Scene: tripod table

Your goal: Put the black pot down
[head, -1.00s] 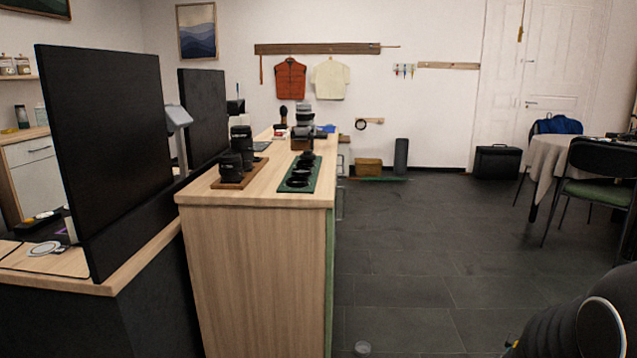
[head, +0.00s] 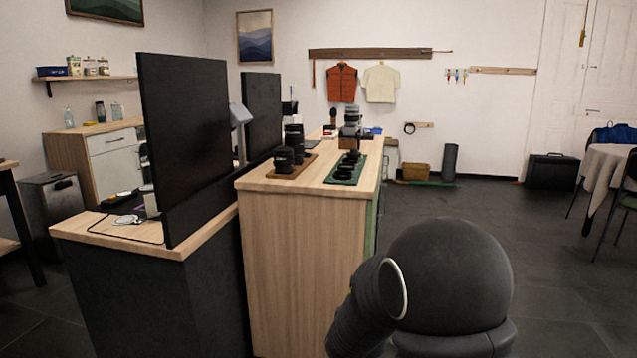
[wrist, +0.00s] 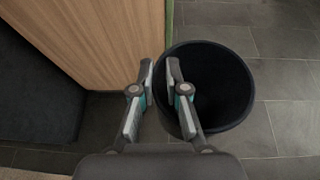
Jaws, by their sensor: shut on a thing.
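The black pot (wrist: 222,80) is a round, dark, open-topped vessel right of centre in the wrist view. Its inside is dark and looks empty. My gripper (wrist: 159,75) is shut on the left side of the pot's rim, one finger inside and one outside. I cannot tell whether the pot's base touches the floor. In the head view my own arm fills the lower right, and neither the pot nor the gripper shows.
Grey floor tiles (wrist: 270,130) lie right of the pot, with free room. A wooden counter (head: 300,260) stands close on the left, bearing a green tray (head: 346,177). A dark-sided desk (head: 160,300) with screens is further left. A draped table (head: 607,170) stands far right.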

